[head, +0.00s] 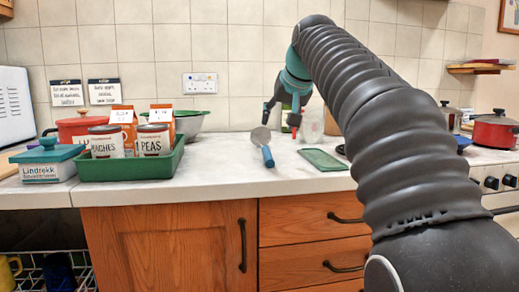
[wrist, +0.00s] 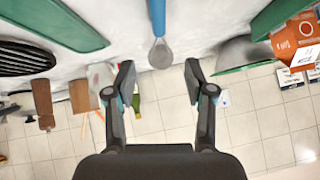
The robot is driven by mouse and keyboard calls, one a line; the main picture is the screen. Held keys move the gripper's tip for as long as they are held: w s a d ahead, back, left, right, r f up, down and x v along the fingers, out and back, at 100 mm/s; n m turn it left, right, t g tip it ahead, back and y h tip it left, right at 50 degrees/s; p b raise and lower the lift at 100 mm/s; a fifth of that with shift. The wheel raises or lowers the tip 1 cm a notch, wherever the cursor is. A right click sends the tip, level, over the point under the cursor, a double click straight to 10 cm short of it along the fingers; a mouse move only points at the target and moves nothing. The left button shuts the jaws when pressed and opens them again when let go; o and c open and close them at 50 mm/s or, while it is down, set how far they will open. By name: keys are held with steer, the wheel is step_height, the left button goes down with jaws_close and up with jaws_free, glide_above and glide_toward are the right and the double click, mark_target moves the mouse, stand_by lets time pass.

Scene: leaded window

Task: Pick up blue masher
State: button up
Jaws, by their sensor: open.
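The blue masher (head: 265,151) lies on the pale worktop in the head view, its blue handle toward the front edge and its grey rounded head toward the wall. It also shows in the wrist view (wrist: 158,21), at the top middle, handle uppermost. My gripper (head: 281,117) is open and empty, above the worktop at the back, a little right of the masher's head. In the wrist view my gripper's fingers (wrist: 160,74) are wide apart, and the masher's head lies in line with the gap between them, apart from both fingertips.
A green tray (head: 130,169) of cans and cartons stands left, with a lidded box (head: 47,164) beside it. A green-rimmed bowl (head: 189,121) stands behind. A flat green board (head: 322,159) lies right of the masher. The worktop around the masher's handle is clear.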

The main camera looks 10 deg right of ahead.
steer(key=b, duration=0.1)
glide_toward(266, 146)
steer(key=x, duration=0.4)
steer(key=shift+w+a+f, duration=0.1)
steer(key=shift+w+f, duration=0.05)
steer(key=shift+w, duration=0.2)
steer(key=shift+s+f+b+x, duration=0.1)
steer(key=shift+b+x, duration=0.1)
steer(key=shift+x, duration=1.1)
steer(key=shift+s+f+b+x, duration=0.1)
steer(key=shift+f+b+x, duration=0.1)
steer(key=shift+x, duration=1.1)
steer(key=shift+r, duration=0.1)
jaws_close()
